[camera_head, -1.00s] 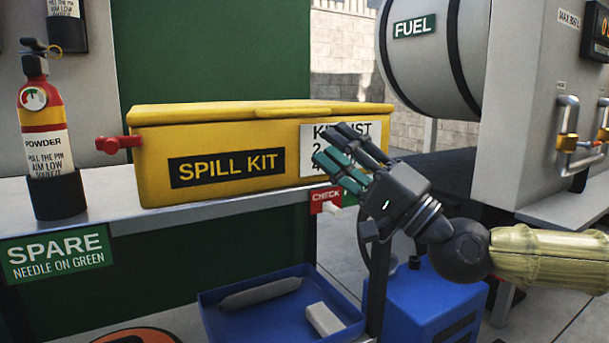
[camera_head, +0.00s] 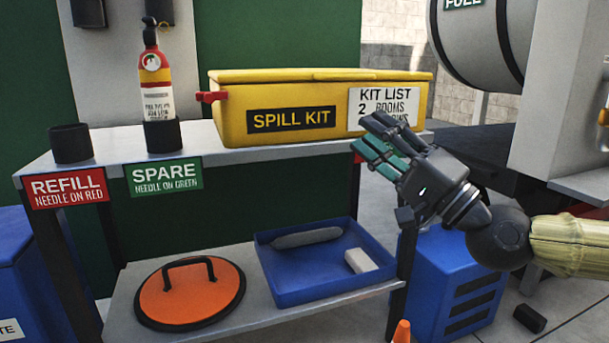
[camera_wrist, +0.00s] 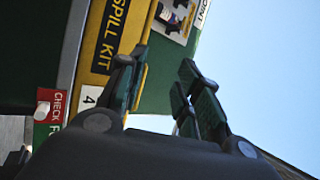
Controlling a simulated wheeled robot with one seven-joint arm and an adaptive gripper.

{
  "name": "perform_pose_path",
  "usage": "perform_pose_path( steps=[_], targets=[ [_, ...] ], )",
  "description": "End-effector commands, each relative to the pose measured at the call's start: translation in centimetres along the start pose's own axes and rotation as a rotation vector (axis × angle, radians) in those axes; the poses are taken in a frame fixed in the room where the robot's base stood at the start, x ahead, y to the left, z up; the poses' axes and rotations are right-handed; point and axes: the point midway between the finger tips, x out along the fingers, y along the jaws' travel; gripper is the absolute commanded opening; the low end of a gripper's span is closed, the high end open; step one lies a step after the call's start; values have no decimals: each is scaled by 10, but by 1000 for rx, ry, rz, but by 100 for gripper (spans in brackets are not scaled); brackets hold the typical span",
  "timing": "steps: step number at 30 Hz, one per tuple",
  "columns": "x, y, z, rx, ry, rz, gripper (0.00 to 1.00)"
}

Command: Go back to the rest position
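My gripper (camera_head: 372,140) is at the right of the head view, in front of the spill kit's right end. Its dark fingers with green pads point up and left. In the wrist view the two fingers of my gripper (camera_wrist: 160,85) stand apart with nothing held between them. The yellow spill kit box (camera_head: 330,97) stands on the upper shelf with its lid shut. My fingers overlap the lower part of its kit list label in the picture. The box also shows on its side in the wrist view (camera_wrist: 97,45).
A fire extinguisher (camera_head: 155,80) stands in the spare holder (camera_head: 162,135); the refill holder (camera_head: 71,143) is empty. Below are an orange lid (camera_head: 190,305) and a blue tray (camera_head: 290,290). A blue cabinet (camera_head: 450,285), an orange cone (camera_head: 402,332) and a fuel tank (camera_head: 485,40) are at right.

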Motion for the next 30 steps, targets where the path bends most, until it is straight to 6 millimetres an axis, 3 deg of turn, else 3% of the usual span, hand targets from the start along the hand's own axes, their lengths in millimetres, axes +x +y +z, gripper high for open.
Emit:
perform_pose_path(
  steps=[11,17,23,30],
  targets=[
    [6,86,33,38,-46,180,34],
    [-4,170,73,66,-103,363,34],
    [-40,260,122,81,-178,583,34],
    [-112,347,179,75,-284,841,34]
  ],
)
